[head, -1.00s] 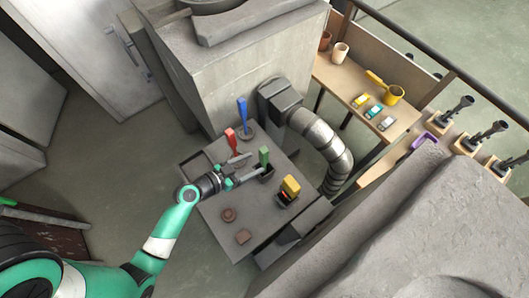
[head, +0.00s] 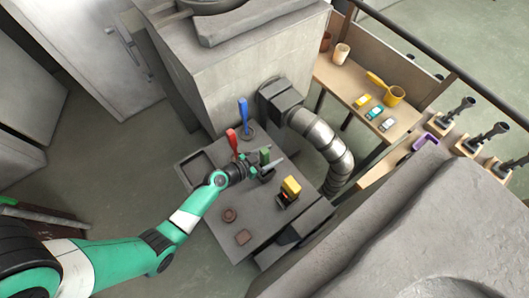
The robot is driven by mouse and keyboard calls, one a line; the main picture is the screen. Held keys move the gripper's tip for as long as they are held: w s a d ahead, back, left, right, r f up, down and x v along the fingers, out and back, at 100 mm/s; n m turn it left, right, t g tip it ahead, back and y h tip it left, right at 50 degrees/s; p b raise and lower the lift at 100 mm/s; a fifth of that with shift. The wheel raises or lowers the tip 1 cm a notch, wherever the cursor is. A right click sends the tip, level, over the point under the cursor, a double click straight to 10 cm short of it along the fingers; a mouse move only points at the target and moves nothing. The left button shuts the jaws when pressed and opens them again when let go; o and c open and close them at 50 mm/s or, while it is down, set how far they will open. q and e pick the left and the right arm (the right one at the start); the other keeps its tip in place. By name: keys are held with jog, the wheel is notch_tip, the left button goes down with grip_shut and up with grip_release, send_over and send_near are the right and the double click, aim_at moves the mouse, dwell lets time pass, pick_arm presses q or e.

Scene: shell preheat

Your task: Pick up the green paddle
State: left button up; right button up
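The green paddle (head: 265,155) stands upright in a dark holder on the grey table, right of the red paddle. My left gripper (head: 271,152) is at the green paddle, its fingers apart, one on each side of it. I see no clear contact between the fingers and the paddle. The paddle's lower part is partly hidden by the gripper. My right gripper is not in view.
A red paddle (head: 232,140) and a blue paddle (head: 244,112) stand close behind the gripper.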

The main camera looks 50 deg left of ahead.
pick_arm(q)
grip_shut()
jog(key=shift+r, duration=0.2)
